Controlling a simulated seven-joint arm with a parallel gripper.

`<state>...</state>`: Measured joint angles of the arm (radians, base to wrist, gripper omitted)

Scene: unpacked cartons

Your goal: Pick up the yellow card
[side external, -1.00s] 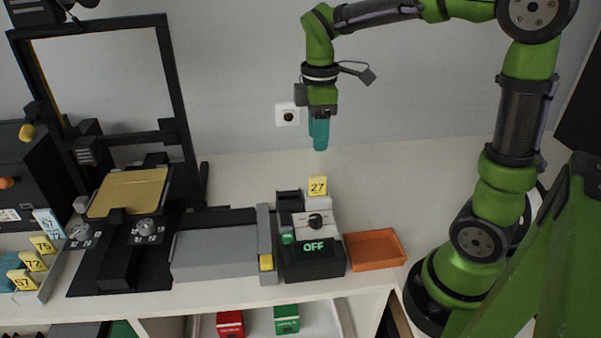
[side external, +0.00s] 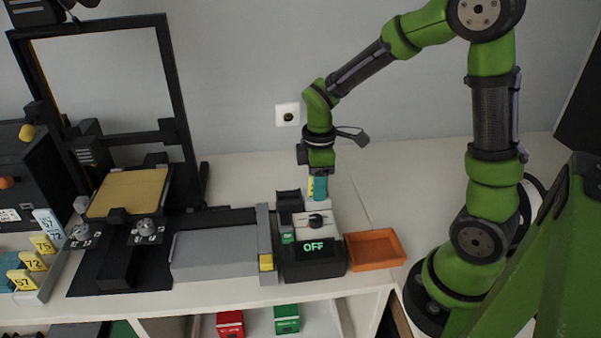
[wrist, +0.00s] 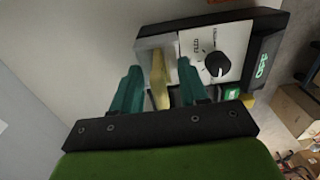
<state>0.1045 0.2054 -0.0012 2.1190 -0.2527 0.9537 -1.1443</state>
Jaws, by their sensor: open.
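The yellow card (side external: 310,187) stands upright at the back of the black and white machine (side external: 318,262), whose display reads OFF. My gripper (side external: 318,190) points down at the card, and its teal fingers partly cover it. In the wrist view, the card (wrist: 159,82) shows edge-on between the two open fingers of my gripper (wrist: 160,68). There is a gap on both sides, and I see no contact. The card's number is hidden now.
An orange tray (side external: 375,250) lies right of the machine. A grey and black press (side external: 215,252) stands to its left. More yellow number cards (side external: 42,244) stand at the far left. Red (side external: 230,323) and green (side external: 287,318) boxes sit on the shelf below.

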